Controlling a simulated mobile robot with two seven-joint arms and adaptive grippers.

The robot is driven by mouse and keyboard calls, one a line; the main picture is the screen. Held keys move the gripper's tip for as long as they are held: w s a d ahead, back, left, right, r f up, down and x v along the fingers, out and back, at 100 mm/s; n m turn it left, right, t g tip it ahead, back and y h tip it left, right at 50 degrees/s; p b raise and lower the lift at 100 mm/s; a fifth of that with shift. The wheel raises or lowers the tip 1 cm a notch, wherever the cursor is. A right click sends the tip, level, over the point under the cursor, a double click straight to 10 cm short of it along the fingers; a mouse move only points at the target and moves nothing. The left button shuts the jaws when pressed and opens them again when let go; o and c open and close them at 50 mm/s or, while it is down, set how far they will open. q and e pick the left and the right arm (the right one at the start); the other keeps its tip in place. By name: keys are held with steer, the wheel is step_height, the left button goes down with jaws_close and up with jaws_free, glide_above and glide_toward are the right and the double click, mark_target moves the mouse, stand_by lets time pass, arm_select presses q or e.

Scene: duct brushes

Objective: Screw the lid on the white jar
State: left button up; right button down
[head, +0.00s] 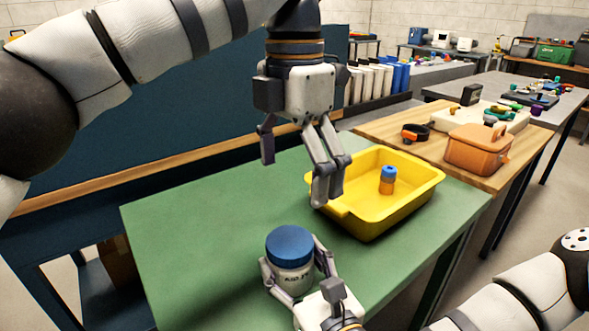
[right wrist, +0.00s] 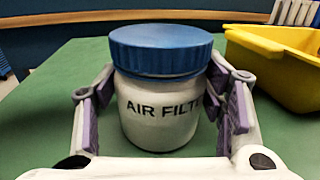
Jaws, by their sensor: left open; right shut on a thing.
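The white jar (head: 291,275) stands upright on the green table with the blue lid (head: 290,246) on its mouth. The right wrist view shows the jar (right wrist: 160,112) with its black lettering "AIR FILT" and the ribbed blue lid (right wrist: 160,48) sitting level on top; I cannot tell how tight it is. My right gripper (head: 294,285) is shut around the jar's body, with its purple-padded fingers on either side below the lid. My left gripper (head: 296,174) is open and empty, pointing down above the table, higher than the jar and behind it.
A yellow tray (head: 375,222) on the green table (head: 190,225) holds a small orange bottle with a blue cap (head: 388,180). A wooden table beyond carries an orange container (head: 478,149). The green table left of the jar is clear.

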steer(key=shift+c, duration=1.6)
jaws_free()
steer(key=v, duration=1.2)
